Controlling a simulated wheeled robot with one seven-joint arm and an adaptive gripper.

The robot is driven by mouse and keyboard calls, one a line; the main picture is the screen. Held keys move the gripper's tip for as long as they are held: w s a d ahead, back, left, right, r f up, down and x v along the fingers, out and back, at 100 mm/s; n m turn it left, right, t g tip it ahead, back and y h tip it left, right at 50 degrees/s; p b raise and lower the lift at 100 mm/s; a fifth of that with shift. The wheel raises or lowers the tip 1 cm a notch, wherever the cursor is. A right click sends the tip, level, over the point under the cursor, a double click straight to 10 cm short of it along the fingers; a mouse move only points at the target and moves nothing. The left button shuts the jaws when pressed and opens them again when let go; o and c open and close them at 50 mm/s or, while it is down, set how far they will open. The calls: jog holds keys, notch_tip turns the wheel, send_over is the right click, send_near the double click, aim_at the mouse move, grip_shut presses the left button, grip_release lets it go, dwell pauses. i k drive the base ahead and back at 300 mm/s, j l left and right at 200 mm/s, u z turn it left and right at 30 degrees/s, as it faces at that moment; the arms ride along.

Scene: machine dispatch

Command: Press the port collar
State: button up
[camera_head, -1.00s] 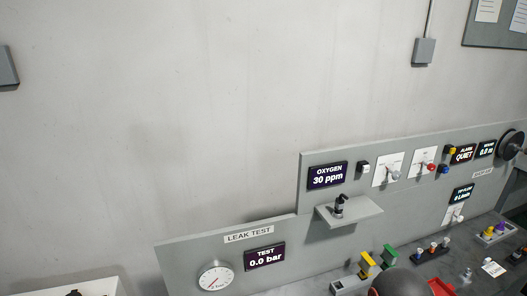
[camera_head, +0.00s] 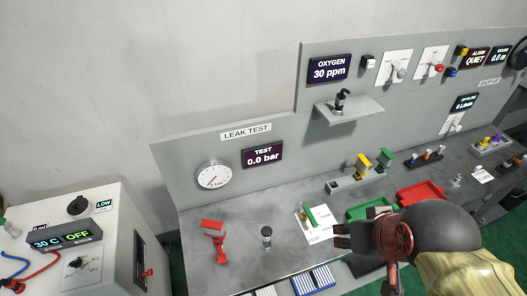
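A small upright metal fitting with a dark top (camera_head: 266,236) stands on the grey bench under the leak test panel; it may be the port with its collar, but it is too small to be sure. Another black-topped fitting (camera_head: 342,100) sits on a small wall shelf. My gripper (camera_head: 338,236) shows as dark fingers at the end of my arm, over the bench to the right of the metal fitting and apart from it. Whether its fingers are apart is too small to tell. My arm hides part of the bench on the right.
A red clamp-like part (camera_head: 216,245) lies left of the fitting. A gauge (camera_head: 213,175) and a test display (camera_head: 262,154) reading 0.0 bar are on the panel. A white card (camera_head: 318,224) with a green item, a green tray (camera_head: 370,209) and a red tray (camera_head: 421,193) lie near my gripper.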

aim_at(222, 259)
jog(key=u, duration=1.25)
